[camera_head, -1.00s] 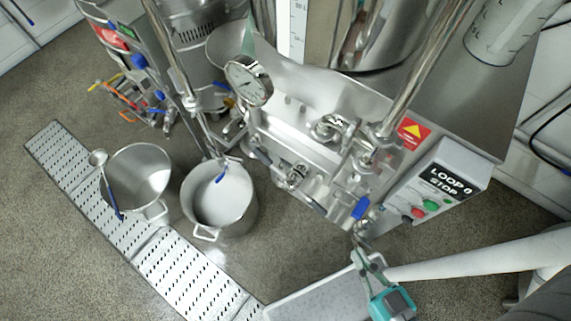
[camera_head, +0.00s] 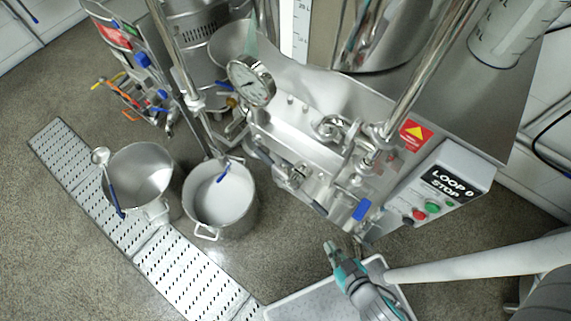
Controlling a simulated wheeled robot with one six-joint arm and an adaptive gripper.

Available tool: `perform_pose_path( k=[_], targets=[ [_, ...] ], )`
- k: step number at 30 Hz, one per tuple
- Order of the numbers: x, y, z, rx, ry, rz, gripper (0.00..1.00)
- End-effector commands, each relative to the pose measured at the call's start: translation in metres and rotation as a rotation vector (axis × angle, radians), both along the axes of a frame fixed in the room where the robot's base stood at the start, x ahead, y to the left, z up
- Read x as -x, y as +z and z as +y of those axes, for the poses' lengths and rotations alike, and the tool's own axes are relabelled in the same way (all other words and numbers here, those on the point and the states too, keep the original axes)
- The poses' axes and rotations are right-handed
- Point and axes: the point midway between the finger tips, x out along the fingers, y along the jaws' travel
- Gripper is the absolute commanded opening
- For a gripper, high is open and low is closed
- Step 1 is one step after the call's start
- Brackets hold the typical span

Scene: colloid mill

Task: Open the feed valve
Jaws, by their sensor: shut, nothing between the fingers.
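The colloid mill is a steel machine with polished pipes, a round dial gauge (camera_head: 251,80) and a steel valve body (camera_head: 297,175) on its front. A blue valve handle (camera_head: 361,209) sits at its lower right corner, by the control box. Another blue handle (camera_head: 224,172) hangs over the white-filled pot. I cannot tell which one is the feed valve. My gripper (camera_head: 331,246) is grey and teal, shut and empty. In the picture it lies below and left of the lower right blue handle, apart from it, above the floor and the white tray.
The control box (camera_head: 437,192) with red and green buttons juts out right of the blue handle. A white-filled pot (camera_head: 220,200) and an empty pot (camera_head: 139,172) stand left, by a perforated floor grate (camera_head: 165,262). The white tray (camera_head: 290,305) lies below. Floor between pot and tray is clear.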

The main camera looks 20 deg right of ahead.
Motion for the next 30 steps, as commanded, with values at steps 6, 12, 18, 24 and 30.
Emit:
perform_pose_path(
  k=[6,12,18,24,30],
  targets=[
    [-0.038,-0.051,-0.005,0.055,-0.069,0.094,0.0],
    [-0.076,-0.083,-0.01,0.119,-0.174,0.145,0.0],
    [-0.119,-0.097,-0.011,0.183,-0.308,0.15,0.0],
    [-0.161,-0.094,-0.004,0.237,-0.464,0.108,0.0],
    [-0.202,-0.076,0.012,0.273,-0.633,0.021,0.0]
  ],
)
